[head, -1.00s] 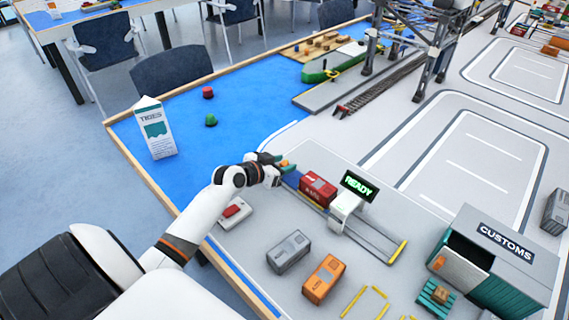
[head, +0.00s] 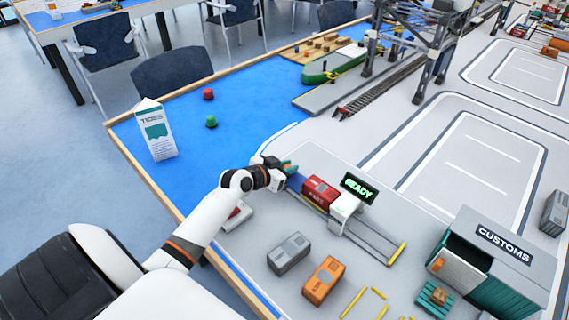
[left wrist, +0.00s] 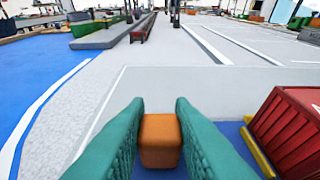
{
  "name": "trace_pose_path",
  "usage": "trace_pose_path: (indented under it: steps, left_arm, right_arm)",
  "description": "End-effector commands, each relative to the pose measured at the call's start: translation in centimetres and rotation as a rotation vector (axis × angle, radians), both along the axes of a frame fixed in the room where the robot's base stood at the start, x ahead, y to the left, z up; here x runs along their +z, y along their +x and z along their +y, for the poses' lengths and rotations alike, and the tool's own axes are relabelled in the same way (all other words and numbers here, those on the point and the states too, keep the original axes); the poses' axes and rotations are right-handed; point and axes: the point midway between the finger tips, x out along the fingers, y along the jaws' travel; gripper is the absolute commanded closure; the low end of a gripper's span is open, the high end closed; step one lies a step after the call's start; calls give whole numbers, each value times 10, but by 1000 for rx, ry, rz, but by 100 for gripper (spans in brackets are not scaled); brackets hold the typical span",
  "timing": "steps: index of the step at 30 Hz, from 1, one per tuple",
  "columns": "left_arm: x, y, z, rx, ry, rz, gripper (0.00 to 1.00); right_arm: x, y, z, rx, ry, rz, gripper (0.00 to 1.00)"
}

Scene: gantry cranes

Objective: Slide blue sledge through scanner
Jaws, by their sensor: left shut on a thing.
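My left gripper (head: 288,169) is shut on the orange knob (left wrist: 160,140) of the blue sledge, which sits between its teal fingers in the left wrist view. The blue sledge (head: 295,182) lies on a rail track (head: 375,240) and carries a red container (head: 320,190). The red container's front end is at the white scanner (head: 344,206), partly hidden by it. The scanner's sign (head: 358,187) reads READY in green. The red container also shows at the right of the left wrist view (left wrist: 292,125). My right gripper is not seen.
A grey container (head: 289,254) and an orange container (head: 324,281) stand in front of the track. The customs shed (head: 500,255) is at the right. A yellow stop (head: 397,252) marks the track's far end. A milk-type carton (head: 157,130) stands on the blue area.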

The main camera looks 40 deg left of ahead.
Motion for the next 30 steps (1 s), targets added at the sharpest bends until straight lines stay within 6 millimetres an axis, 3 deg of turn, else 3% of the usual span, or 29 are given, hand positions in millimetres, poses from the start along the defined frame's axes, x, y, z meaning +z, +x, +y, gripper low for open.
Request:
trace_pose_path:
  steps: [1,6,12,18,26,27,30]
  left_arm:
    - [5,-2,-13,-3,-4,5,100]
    - [7,-9,-61,-5,-8,6,100]
    - [4,-16,-109,-3,-6,5,100]
    - [1,-18,-126,-4,-3,1,100]
    - [0,-18,-126,-4,-2,0,100]
    - [0,-18,-126,-4,-2,-1,74]
    - [0,-18,-126,-4,-2,-1,57]
  right_arm:
    - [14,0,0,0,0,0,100]
    - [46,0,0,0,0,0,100]
    - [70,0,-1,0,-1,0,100]
    - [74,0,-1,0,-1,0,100]
    - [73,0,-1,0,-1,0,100]
    - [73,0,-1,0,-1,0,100]
    - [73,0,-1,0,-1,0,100]
